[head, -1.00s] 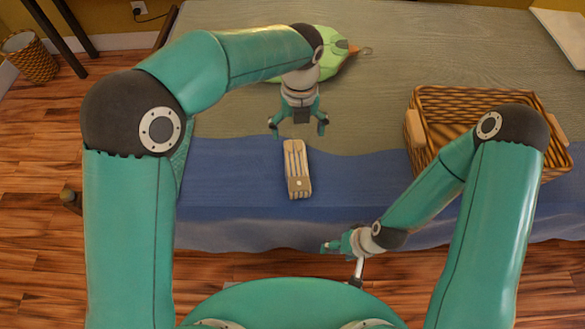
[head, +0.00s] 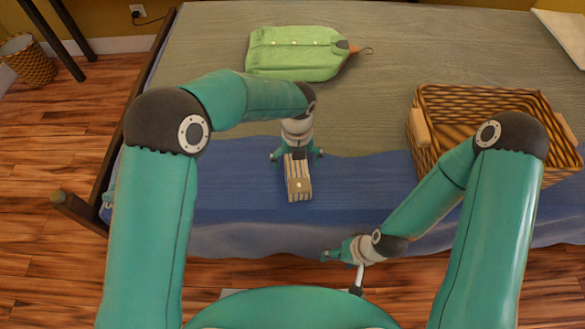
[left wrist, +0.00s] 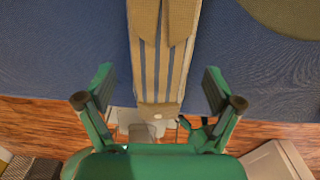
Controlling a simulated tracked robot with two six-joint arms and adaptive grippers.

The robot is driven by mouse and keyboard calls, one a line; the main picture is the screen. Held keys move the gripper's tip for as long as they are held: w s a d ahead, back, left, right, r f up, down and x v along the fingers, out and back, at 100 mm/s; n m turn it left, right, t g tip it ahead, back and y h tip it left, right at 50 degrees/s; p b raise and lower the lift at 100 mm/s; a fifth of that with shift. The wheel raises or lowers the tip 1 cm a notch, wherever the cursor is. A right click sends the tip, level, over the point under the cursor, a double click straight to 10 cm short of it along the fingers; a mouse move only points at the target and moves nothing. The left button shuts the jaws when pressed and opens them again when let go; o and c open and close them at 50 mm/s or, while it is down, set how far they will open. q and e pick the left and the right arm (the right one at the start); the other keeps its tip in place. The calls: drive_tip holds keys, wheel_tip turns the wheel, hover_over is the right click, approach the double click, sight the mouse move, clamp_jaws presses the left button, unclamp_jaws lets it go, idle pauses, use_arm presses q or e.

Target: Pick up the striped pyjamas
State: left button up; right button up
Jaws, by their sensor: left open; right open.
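The striped pyjamas (head: 298,184), a folded beige bundle with blue-grey stripes, lie on the blue cloth near the front of the bed. They also show in the left wrist view (left wrist: 163,60), running from the top edge down to between the fingers. My left gripper (head: 297,157) is open, above the far end of the pyjamas, with a finger on each side. In the left wrist view its open fingers (left wrist: 157,92) straddle the bundle with gaps and do not visibly touch it. My right gripper (head: 328,255) is open and empty, off the bed's front edge.
A green folded shirt (head: 295,55) with a hanger hook lies at the back of the bed. A wicker basket (head: 421,153) stands on the right. The blue cloth (head: 235,190) around the pyjamas is clear. A wastebasket (head: 27,62) stands on the floor at far left.

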use_arm(q)
drive_tip(key=shift+f, duration=0.55)
drive_tip(key=shift+c, duration=0.2)
drive_tip(key=c, duration=1.3)
drive_tip(key=shift+r, duration=0.1)
